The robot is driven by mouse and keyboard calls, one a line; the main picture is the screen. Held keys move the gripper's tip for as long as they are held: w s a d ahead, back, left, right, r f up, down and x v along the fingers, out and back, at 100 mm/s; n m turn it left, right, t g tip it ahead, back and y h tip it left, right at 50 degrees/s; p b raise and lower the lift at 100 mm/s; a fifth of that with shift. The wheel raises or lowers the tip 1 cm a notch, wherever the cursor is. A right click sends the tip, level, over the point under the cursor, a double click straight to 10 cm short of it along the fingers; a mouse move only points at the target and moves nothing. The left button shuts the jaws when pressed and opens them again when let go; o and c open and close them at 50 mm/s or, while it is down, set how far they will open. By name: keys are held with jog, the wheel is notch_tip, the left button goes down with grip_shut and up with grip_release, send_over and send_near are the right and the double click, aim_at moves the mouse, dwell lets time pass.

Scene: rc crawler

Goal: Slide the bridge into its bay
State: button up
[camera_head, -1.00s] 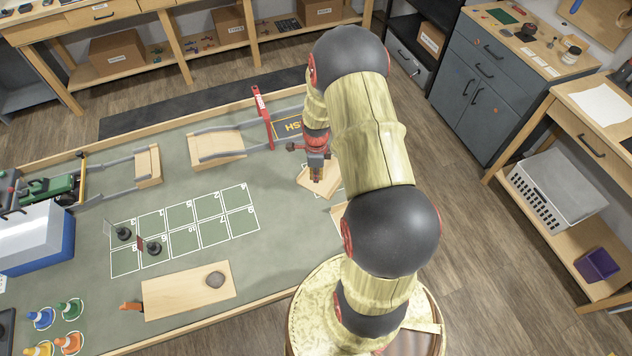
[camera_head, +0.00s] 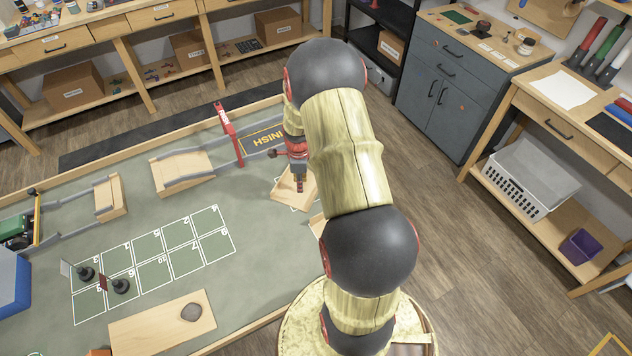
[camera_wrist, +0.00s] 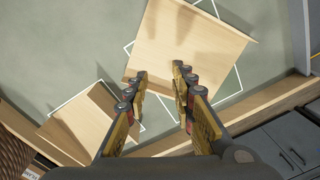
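A light wooden piece (camera_head: 280,195), which may be the bridge, lies at the right end of the green table, partly behind my arm. In the wrist view this piece (camera_wrist: 185,45) lies askew over a white outlined rectangle (camera_wrist: 232,88), which may be its bay. My gripper (camera_head: 299,186) points down at the piece. In the wrist view my gripper (camera_wrist: 161,72) has its fingers apart, with their tips over the piece's near edge. I cannot tell whether they touch it. A second wooden piece (camera_wrist: 90,125) lies to the left, across another white outline.
Wooden ramps (camera_head: 182,172) with grey rails and a red gate (camera_head: 228,134) stand along the far side of the table. A plank (camera_head: 150,328) with a stone lies at the front. A numbered grid with two small markers covers the middle. A wooden rim (camera_wrist: 250,108) edges the table.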

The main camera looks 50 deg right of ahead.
jog(key=d+b, duration=0.1)
jog(key=b, duration=0.1)
jog(key=d+n+b, duration=0.1)
jog(key=d+b, duration=0.1)
jog(key=d+f+n+b, duration=0.1)
jog(key=d+b, duration=0.1)
jog(key=shift+s+d, duration=0.25)
jog(key=s+r+n+b, duration=0.1)
jog(key=n, duration=0.2)
jog(key=s+r+n, duration=0.1)
jog(key=n, duration=0.3)
jog(key=r+n+b, duration=0.1)
jog(key=n, duration=0.3)
jog(key=shift+s+g+b, duration=0.3)
jog(key=shift+s+b, duration=0.05)
jog(key=shift+s, duration=0.05)
jog(key=shift+d+f+b, duration=0.1)
jog(key=shift+f+b, duration=1.35)
jog(key=shift+f, duration=2.5)
jog(key=shift+c, duration=1.2)
jog(key=c, duration=0.4)
